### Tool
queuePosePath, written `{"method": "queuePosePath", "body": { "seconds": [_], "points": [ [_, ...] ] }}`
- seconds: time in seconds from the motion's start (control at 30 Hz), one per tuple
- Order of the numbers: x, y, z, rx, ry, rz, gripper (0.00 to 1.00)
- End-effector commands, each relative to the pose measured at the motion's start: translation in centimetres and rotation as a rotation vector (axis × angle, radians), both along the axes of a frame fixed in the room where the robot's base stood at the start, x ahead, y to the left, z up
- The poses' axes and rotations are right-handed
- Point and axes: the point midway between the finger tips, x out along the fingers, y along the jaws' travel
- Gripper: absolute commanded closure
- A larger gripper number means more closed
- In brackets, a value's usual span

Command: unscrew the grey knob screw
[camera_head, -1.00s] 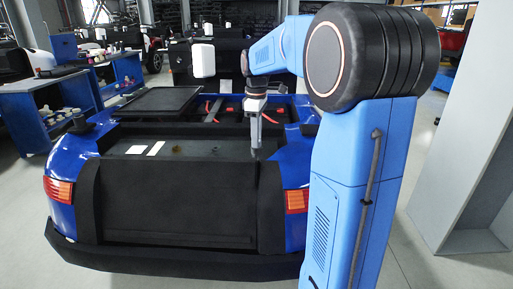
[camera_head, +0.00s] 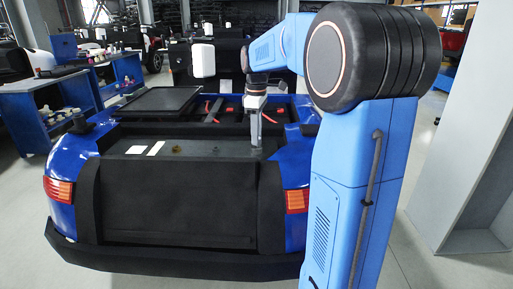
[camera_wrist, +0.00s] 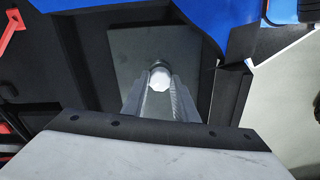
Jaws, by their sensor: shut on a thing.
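The grey knob screw (camera_wrist: 161,79) shows in the wrist view as a light, faceted round head between my fingertips. My gripper (camera_wrist: 160,97) is shut on it, with one finger on each side. In the head view my gripper (camera_head: 255,145) points down at the right part of the dark rear deck (camera_head: 215,151) of the blue vehicle body. The knob is too small and hidden by the fingers to make out in the head view. A grey plate (camera_wrist: 133,50) lies beneath the knob in the wrist view.
Two light labels (camera_head: 136,149) lie on the deck left of my gripper. A black flat panel (camera_head: 160,101) lies on the left of the vehicle. Red parts (camera_head: 213,109) show in the open bay behind. A workbench (camera_head: 45,105) stands at the far left.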

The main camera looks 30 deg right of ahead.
Motion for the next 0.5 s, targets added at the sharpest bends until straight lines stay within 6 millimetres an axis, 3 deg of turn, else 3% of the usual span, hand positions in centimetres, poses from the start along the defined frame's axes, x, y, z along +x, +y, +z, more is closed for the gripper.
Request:
{"method": "queuePosePath", "body": {
  "seconds": [0.5],
  "points": [
    [0.0,0.0,1.3,0.000,0.000,0.000,1.00]
  ]
}}
